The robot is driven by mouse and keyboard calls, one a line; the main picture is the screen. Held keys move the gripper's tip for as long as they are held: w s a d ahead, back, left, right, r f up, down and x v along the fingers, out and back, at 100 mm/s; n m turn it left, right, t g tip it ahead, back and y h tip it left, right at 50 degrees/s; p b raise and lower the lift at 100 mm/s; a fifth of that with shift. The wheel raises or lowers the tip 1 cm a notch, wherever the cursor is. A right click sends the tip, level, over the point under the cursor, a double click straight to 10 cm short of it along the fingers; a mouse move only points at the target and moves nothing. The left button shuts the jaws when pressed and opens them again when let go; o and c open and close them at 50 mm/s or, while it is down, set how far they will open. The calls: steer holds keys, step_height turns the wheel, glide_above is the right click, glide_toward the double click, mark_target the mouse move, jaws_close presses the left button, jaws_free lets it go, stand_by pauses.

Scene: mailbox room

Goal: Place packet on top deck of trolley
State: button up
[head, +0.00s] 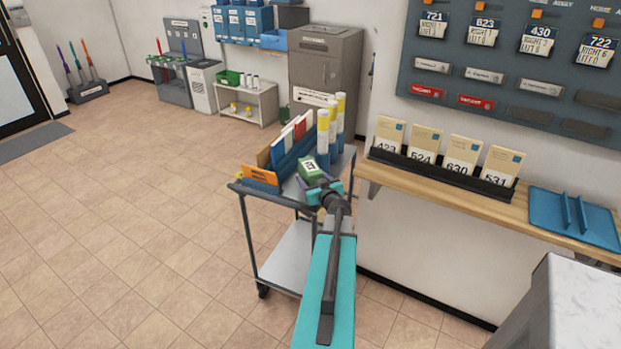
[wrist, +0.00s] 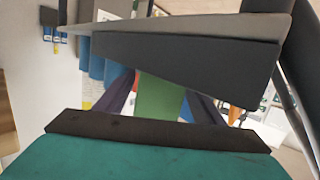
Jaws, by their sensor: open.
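The green packet (head: 311,173) with a white label is over the near right part of the trolley's top deck (head: 291,192). Whether its underside touches the deck is hidden. My gripper (head: 325,188) is open right at the packet's near side, low over the deck. In the wrist view the green packet (wrist: 160,96) shows between two dark finger shapes of my gripper (wrist: 162,105). Contact between fingers and packet cannot be told. My arm covers part of the trolley's near right side.
The deck also holds a blue rack (head: 293,155) with folders, an orange card (head: 259,174) and upright yellow-capped tubes (head: 323,135). A wooden counter (head: 450,193) with a card rack (head: 442,171) stands close on the right. The tiled floor at left is clear.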

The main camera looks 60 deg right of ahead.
steer(key=v, duration=0.9)
steer(key=shift+d+r, duration=0.1)
steer(key=shift+r, duration=0.05)
steer(key=shift+s+a+p, duration=0.35)
steer(key=shift+s+a, duration=0.05)
steer(key=shift+s, duration=0.1)
steer(key=shift+s, duration=0.1)
stand_by(0.3)
